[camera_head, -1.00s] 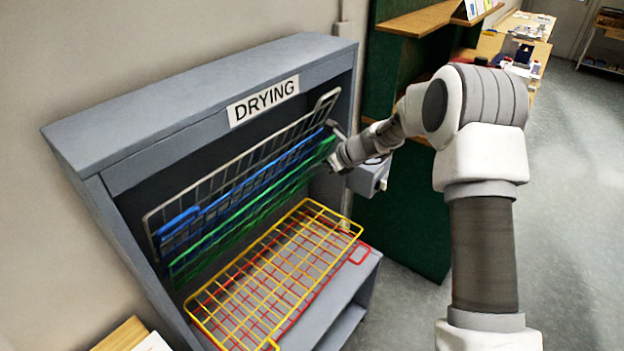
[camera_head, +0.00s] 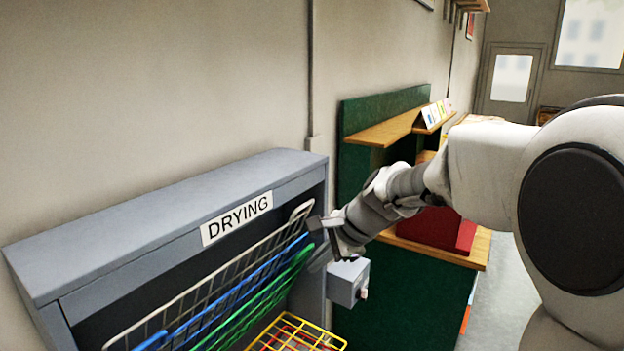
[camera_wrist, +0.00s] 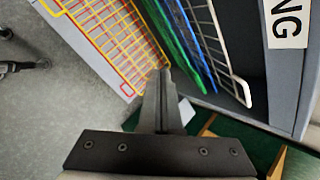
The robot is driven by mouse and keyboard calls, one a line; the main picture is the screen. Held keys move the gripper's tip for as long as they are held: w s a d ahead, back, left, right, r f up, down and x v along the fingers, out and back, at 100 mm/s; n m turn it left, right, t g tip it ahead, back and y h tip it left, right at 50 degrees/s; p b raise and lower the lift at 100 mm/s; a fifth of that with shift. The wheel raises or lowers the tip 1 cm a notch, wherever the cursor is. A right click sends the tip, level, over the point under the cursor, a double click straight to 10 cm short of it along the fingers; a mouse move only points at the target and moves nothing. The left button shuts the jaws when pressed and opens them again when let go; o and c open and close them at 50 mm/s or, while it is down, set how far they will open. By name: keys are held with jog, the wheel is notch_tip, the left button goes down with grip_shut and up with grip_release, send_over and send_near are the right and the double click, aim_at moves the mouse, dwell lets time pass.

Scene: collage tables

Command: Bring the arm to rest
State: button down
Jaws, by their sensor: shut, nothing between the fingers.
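My gripper (camera_head: 318,243) is at the right end of the grey drying cabinet (camera_head: 110,240), close to the near corners of the raised racks. It also shows in the wrist view (camera_wrist: 163,75), with its fingers together and nothing between them. My arm reaches in from the right of the head view. The white rack (camera_head: 232,262), the blue rack (camera_head: 238,285) and the green rack (camera_head: 250,305) are tilted up. In the wrist view the fingertips appear beside the yellow rack (camera_wrist: 105,35); I cannot tell if they touch anything.
A small grey box (camera_head: 347,283) is on the cabinet's right side, just below my gripper. A green shelf unit (camera_head: 385,315) with wooden shelves stands to the right, with a red object (camera_head: 440,230) on it.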

jog(key=s+d+n+h, duration=0.2)
jog(key=s+d+n, duration=0.2)
jog(key=s, duration=0.4)
jog(key=s+d+n+h, duration=0.1)
jog(key=s+d+n, duration=0.3)
jog(key=s, duration=0.5)
jog(key=s+d+r+n+t+h+b, duration=0.1)
jog(key=s+d+n+h, duration=0.1)
jog(key=s+d+n, duration=0.3)
jog(key=s+n, duration=0.1)
jog(key=s, duration=0.3)
jog(key=shift+h, duration=0.3)
jog(key=shift+s, duration=0.1)
